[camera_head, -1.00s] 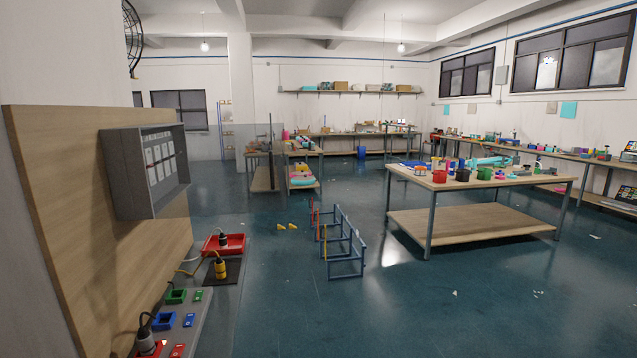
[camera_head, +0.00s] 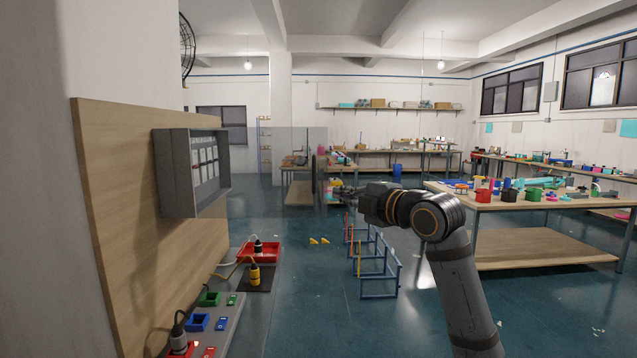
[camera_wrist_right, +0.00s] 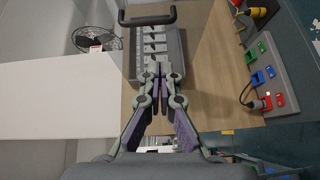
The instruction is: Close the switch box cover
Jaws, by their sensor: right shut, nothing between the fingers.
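The grey switch box (camera_head: 192,172) is mounted on the wooden panel at the left, with a row of switches inside. Its clear cover (camera_head: 270,150) stands open, swung out to the right of the box. A dark handle (camera_head: 315,166) is at the cover's outer edge. My right gripper (camera_head: 336,188) is shut and empty, close to the handle in the head view; whether they touch I cannot tell. In the right wrist view the shut fingertips (camera_wrist_right: 160,70) point toward the box (camera_wrist_right: 158,45), with the handle (camera_wrist_right: 147,19) beyond them. My left gripper is not in view.
A grey board (camera_head: 215,325) with coloured sockets and plugs lies below the box. A red tray (camera_head: 259,250) is beyond it. Blue frames (camera_head: 378,270) stand on the floor, and a workbench (camera_head: 540,205) is at the right.

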